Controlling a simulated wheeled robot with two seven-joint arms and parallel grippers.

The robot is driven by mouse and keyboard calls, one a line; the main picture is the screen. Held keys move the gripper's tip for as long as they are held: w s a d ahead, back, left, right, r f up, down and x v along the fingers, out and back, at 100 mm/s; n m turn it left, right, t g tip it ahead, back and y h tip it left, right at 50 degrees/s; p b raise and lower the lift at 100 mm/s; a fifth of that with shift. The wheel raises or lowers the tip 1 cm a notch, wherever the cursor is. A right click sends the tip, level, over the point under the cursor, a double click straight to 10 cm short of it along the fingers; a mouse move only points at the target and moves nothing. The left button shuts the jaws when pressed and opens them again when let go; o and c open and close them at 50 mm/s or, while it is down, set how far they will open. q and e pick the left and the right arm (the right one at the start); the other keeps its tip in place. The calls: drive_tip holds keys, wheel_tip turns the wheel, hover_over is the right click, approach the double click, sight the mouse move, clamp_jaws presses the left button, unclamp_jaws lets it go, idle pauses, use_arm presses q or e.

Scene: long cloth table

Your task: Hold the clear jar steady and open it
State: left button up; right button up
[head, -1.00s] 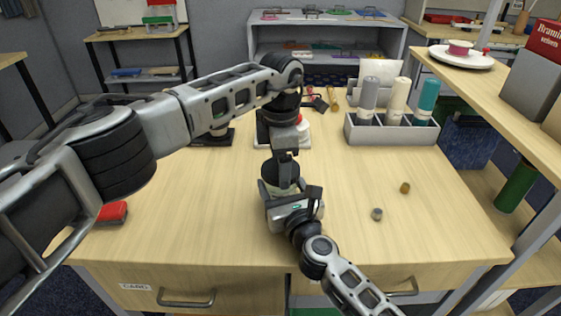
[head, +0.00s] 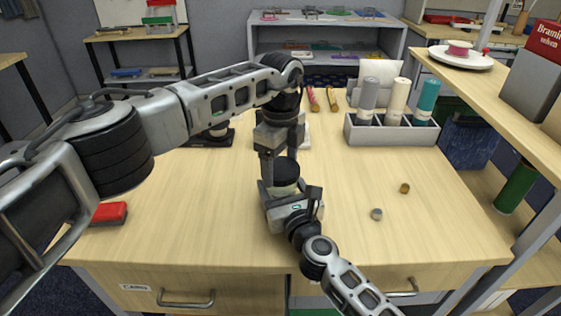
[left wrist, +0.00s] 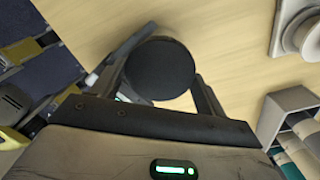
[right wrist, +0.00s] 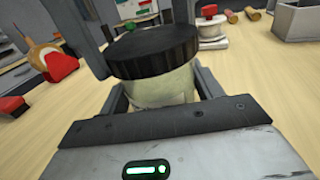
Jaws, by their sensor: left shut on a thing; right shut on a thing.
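The clear jar (right wrist: 165,88) stands with a pale cream body and a wide black lid (right wrist: 155,50) on top. My right gripper (head: 291,198) is shut around the jar's body from the front. My left gripper (head: 280,160) reaches down from above, its fingers on opposite sides of the lid, shut on it. The lid's round black top fills the space between the fingers in the left wrist view (left wrist: 160,68). The lid still rests on the jar, with no clear gap between them. The fingers hide parts of the jar's sides.
A grey holder (head: 392,132) with three rolls stands at the back right. Two small round pieces, one grey (head: 376,214) and one brown (head: 404,188), lie to the right. A red block (head: 109,214) lies at the left. The table's front middle is clear.

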sight(281, 168)
use_arm(q)
drive_tip(key=shift+r, duration=0.25)
idle(0.6)
drive_tip(key=shift+r, duration=0.85)
drive_tip(key=shift+r, duration=2.05)
use_arm(e)
drive_tip(key=o, duration=2)
drive_tip(key=shift+c, duration=0.2)
